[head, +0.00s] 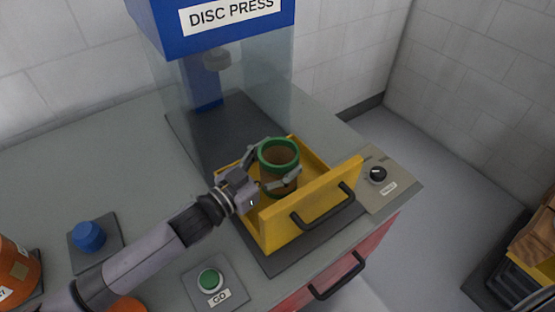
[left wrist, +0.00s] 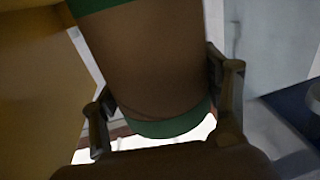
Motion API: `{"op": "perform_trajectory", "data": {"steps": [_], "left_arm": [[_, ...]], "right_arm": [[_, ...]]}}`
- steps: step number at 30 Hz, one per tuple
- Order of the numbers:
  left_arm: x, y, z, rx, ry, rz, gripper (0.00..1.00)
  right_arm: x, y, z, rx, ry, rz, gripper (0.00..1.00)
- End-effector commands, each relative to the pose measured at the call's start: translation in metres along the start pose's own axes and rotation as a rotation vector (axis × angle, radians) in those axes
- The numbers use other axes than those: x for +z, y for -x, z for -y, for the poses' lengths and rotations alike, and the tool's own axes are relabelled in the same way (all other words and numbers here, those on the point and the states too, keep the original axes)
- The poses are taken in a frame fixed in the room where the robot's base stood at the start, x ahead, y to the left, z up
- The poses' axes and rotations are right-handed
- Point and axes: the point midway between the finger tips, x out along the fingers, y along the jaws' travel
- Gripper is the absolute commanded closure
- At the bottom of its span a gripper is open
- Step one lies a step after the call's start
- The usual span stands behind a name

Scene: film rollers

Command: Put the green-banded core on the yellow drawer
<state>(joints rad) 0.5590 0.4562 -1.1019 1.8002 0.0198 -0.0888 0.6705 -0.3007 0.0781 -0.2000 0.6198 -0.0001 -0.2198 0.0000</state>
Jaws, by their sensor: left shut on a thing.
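The green-banded core (head: 279,155) is a brown tube with a green band at each end. It stands about upright in the head view, over or inside the open yellow drawer (head: 318,205). My left gripper (head: 270,171) is shut on the core, with a finger on either side. In the left wrist view the core (left wrist: 150,65) fills the middle between the fingers (left wrist: 165,115). My right gripper is not in view.
The disc press (head: 215,30), blue with clear panels, stands behind the drawer. A knob (head: 377,174) is to the drawer's right. A green GO button (head: 210,280) and a blue knob (head: 89,236) are on the grey counter (head: 60,180). An orange container (head: 16,270) is at far left.

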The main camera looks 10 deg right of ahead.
Motion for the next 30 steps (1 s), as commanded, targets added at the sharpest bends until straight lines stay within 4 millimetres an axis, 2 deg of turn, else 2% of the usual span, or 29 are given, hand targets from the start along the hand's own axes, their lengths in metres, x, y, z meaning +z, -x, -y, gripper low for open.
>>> {"op": "perform_trajectory", "data": {"steps": [1, 3, 4, 12, 23, 27, 28, 30], "left_arm": [[0.013, 0.001, -0.002, -0.001, 0.011, 0.019, 0.62], [0.014, 0.002, -0.002, -0.001, 0.012, 0.021, 0.62], [0.015, 0.002, -0.002, -0.002, 0.013, 0.024, 0.3], [0.019, 0.003, -0.002, -0.004, 0.017, 0.03, 0.12], [0.018, 0.003, -0.001, -0.006, 0.018, 0.032, 0.11], [0.002, 0.002, -0.001, -0.004, 0.015, 0.03, 0.11], [0.008, 0.009, -0.001, -0.006, 0.017, 0.033, 0.11], [0.007, 0.024, 0.0, -0.006, 0.015, 0.03, 0.11]], "right_arm": [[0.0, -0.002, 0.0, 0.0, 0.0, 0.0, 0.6], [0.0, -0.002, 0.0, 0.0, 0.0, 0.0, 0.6], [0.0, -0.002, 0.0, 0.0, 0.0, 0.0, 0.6], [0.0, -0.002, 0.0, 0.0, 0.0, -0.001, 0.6], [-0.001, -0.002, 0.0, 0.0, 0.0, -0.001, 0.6], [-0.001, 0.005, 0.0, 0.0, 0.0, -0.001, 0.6], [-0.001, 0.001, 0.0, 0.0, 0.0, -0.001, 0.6], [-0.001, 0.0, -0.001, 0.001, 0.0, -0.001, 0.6]]}}
